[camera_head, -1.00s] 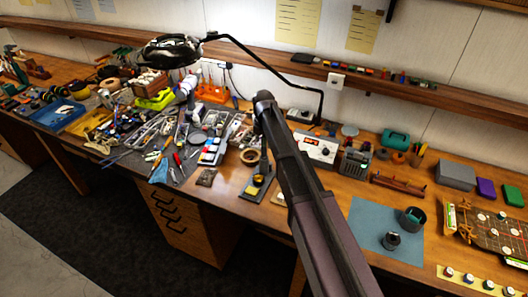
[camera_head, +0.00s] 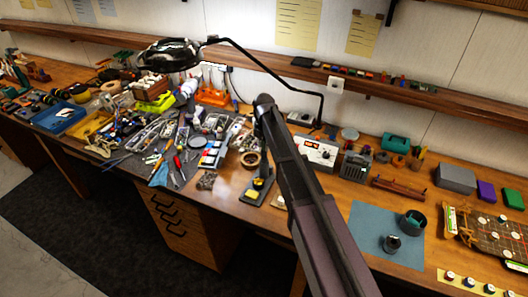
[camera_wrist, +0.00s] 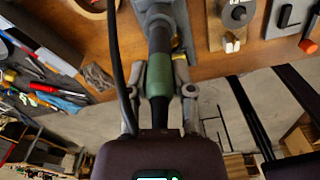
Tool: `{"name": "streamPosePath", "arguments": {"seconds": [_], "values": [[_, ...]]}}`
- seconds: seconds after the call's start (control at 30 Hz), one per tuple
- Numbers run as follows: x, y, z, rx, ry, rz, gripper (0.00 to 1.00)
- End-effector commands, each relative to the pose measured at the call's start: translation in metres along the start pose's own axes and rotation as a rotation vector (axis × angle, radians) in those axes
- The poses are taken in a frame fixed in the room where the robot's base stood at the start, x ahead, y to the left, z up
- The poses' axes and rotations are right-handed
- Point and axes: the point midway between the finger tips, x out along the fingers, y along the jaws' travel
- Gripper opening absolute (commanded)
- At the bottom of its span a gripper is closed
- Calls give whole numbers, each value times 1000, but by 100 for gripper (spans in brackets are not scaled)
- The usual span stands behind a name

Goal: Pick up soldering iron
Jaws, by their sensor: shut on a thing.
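The soldering iron (camera_wrist: 159,82) has a green grip and a dark shaft, seen in the wrist view. It points up the picture, and its far end meets a grey holder-like part (camera_wrist: 152,10). My gripper (camera_wrist: 162,72) is shut on the green grip, with a grey finger on each side. I cannot tell whether the iron is still seated in the grey part.
A black cord (camera_wrist: 117,55) runs beside the iron. A white soldering station (camera_head: 316,152) stands to the right of my arm. Tools crowd the dark mat (camera_head: 130,165) on the left. The blue mat (camera_head: 375,225) is partly bare. The bench's front edge is close.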

Motion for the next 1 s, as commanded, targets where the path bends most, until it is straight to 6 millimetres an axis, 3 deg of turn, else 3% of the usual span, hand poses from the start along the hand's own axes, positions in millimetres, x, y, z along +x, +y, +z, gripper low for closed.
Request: {"name": "streamPosePath", "arguments": {"seconds": [0.47,1.0], "values": [[-12,0,0,0,0,0,0],[-66,0,1,1,0,0,0]]}}
